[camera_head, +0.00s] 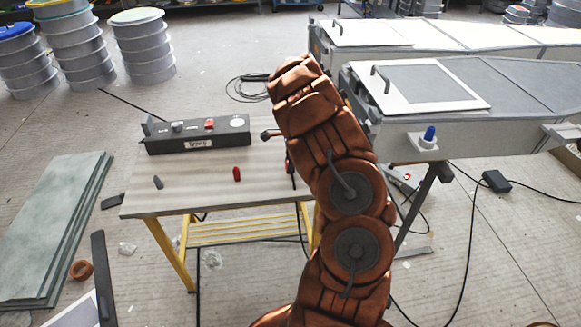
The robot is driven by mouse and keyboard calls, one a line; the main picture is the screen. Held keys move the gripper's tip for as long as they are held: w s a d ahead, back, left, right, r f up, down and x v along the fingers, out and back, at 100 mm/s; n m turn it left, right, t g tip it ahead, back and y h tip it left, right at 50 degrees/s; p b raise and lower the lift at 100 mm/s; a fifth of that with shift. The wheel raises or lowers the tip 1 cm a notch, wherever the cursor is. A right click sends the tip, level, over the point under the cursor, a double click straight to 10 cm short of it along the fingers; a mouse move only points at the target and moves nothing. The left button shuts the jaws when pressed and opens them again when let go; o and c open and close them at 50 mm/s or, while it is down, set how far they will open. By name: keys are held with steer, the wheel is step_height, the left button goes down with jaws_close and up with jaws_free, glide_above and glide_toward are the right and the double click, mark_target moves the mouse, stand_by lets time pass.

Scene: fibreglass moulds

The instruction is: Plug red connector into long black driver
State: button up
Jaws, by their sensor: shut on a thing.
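The long black driver (197,138) is a black box with a white label, lying along the back of a small wooden-topped table. A red piece (211,123) and a grey piece (177,127) show on its top. A small red connector-like piece (237,174) stands on the tabletop in front of the driver. A bit of red and black shows at the left edge of my copper arm, above a hanging dark cable; I cannot tell what it is. My gripper is hidden behind my arm, so what it holds does not show.
The table (150,200) has yellow legs and a small grey piece (158,182) at its left. Large grey moulds (465,125) stand to the right, one with a blue plug (429,134). Green boards (55,220) lie at the left. Cables cross the floor.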

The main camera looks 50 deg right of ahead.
steer(key=shift+c, duration=0.7)
steer(key=shift+r, duration=0.15)
steer(key=shift+r+b, duration=0.5)
steer(key=shift+r, duration=1.05)
steer(key=s+a+r+b, duration=0.1)
steer(key=s+a+b, duration=0.1)
steer(key=s+a, duration=0.7)
steer(key=a, duration=0.3)
steer(key=shift+s+a+r, duration=0.3)
steer(key=shift+s, duration=0.1)
steer(key=w+a+r+n, duration=0.5)
steer(key=w+a+n, duration=0.4)
steer(key=w+n, duration=0.35)
steer(key=w+a+r+n, duration=0.2)
steer(key=a+n, duration=0.2)
steer(key=a, duration=0.1)
steer(key=w+a+r+n+g, duration=0.1)
steer(key=w+a+r+n, duration=0.1)
steer(key=a+r+n, duration=0.1)
steer(key=w+a+r+n+g+h, duration=0.1)
steer(key=w+a+r+n, duration=0.1)
steer(key=a+n, duration=0.4)
steer(key=shift+w+a+r, duration=0.25)
steer(key=shift+w+a, duration=0.3)
steer(key=shift+a, duration=0.35)
